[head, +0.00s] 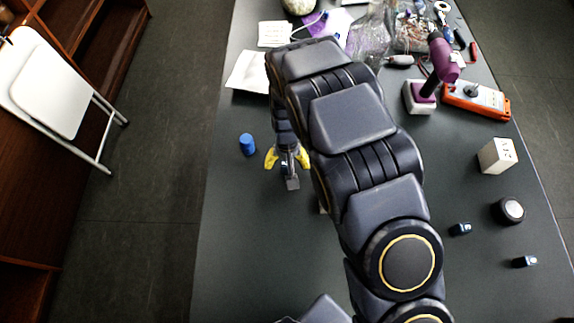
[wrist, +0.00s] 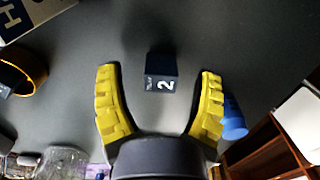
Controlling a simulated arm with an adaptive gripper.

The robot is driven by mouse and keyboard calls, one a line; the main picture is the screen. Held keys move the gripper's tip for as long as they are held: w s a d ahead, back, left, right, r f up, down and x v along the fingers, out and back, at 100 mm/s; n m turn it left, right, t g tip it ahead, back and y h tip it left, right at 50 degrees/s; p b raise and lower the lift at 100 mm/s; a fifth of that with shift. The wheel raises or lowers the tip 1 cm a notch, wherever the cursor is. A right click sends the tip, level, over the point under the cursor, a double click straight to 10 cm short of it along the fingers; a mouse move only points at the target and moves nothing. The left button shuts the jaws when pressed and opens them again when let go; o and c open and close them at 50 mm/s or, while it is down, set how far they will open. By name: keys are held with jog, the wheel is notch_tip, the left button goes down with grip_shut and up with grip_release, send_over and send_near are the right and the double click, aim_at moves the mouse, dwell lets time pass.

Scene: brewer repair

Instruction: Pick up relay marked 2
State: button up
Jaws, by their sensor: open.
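The relay marked 2 (wrist: 161,73) is a small dark block with a white "2" on its near face. It stands on the dark table in the wrist view, and appears as a small grey block (head: 292,184) by the fingertips in the head view. My gripper (wrist: 159,72) has its yellow fingers spread wide, one to each side of the relay, with clear gaps on both sides. It also shows in the head view (head: 287,160), low near the table. I cannot tell the exact height of the fingertips above the table.
A blue cylinder (head: 247,145) stands left of my gripper; it shows beside the right finger in the wrist view (wrist: 233,119). Two small dark blocks (head: 460,229) (head: 524,262), a round black-and-white part (head: 509,210) and a white box (head: 497,155) are at right. The front left table is clear.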

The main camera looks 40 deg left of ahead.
jog(key=shift+f, duration=0.9)
grip_shut()
